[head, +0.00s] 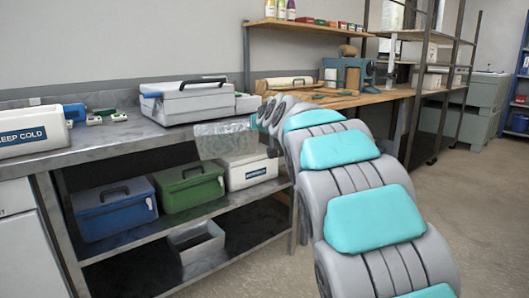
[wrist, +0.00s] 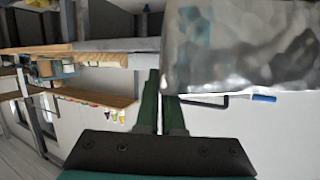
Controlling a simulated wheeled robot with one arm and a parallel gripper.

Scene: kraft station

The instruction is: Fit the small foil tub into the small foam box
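The foil tub (head: 222,140) is a crinkled, shiny silver shape in front of the counter edge in the head view. It also fills the upper right of the wrist view (wrist: 240,45). My gripper (wrist: 161,98) has two dark green fingers close together, with the tub's edge between their tips; it appears shut on it. The tub is held in the air. In the head view my arm hides most of the gripper. An open pale box (head: 197,245) stands on the bottom shelf. A white box marked KEEP COLD (head: 32,130) is on the counter. I cannot tell which is the small foam box.
A grey case (head: 186,100) stands on the metal counter (head: 100,150). Below are a blue box (head: 114,208), a green box (head: 190,187) and a labelled white box (head: 248,171). A wooden bench (head: 350,98) lies beyond. Floor at right is clear.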

